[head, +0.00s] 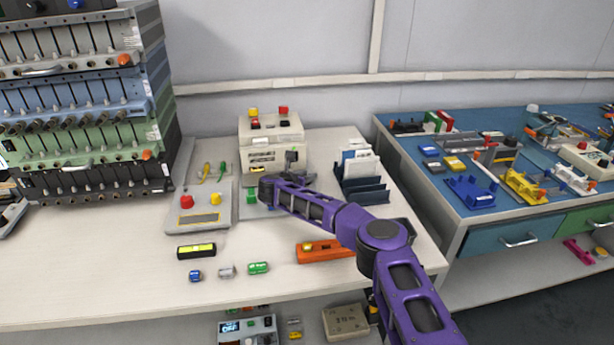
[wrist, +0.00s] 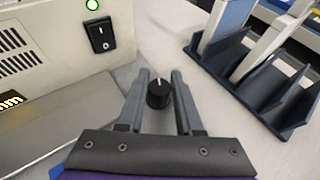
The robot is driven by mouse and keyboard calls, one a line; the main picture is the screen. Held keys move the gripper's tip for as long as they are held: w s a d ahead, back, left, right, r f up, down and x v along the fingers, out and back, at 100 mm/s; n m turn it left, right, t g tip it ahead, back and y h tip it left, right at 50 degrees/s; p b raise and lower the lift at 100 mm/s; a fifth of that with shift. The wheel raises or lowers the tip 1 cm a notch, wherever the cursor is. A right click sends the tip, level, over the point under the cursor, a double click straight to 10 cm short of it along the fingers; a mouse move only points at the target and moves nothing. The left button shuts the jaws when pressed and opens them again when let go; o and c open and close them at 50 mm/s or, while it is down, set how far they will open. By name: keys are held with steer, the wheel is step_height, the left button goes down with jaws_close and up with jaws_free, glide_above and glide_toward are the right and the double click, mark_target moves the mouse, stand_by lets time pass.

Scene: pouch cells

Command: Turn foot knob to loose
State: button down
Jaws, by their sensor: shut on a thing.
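In the wrist view, a small round black knob (wrist: 159,95) with a white pointer line sits between the two grey fingers of my gripper (wrist: 160,80). The pointer line points toward the top of the picture. My gripper is shut on the knob, one finger on each side. The cream machine (wrist: 65,35) stands left of the knob; it also shows in the head view (head: 285,133). In the head view my purple arm reaches in front of the machine, and I cannot make out the knob there. No loose or tight marking is readable.
A black rocker switch (wrist: 100,35) and a lit green lamp (wrist: 92,4) are on the machine. A dark blue slotted rack (head: 365,193) stands close on the right. A grey panel with red and yellow buttons (head: 190,225) and an orange tool (head: 312,253) lie near the arm.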

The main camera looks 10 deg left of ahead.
steer(key=shift+r+n+y, duration=0.15)
steer(key=shift+n+y, duration=0.15)
steer(key=shift+n+t+y+p, duration=0.3)
steer(key=shift+n+y+p, duration=0.1)
steer(key=shift+n+y, duration=0.15)
steer(key=c, duration=0.6)
jaws_free()
steer(key=shift+o, duration=0.2)
steer(key=p+v, duration=0.2)
steer(key=v, duration=1.5)
steer(key=shift+s+a, duration=0.1)
steer(key=shift+s, duration=0.1)
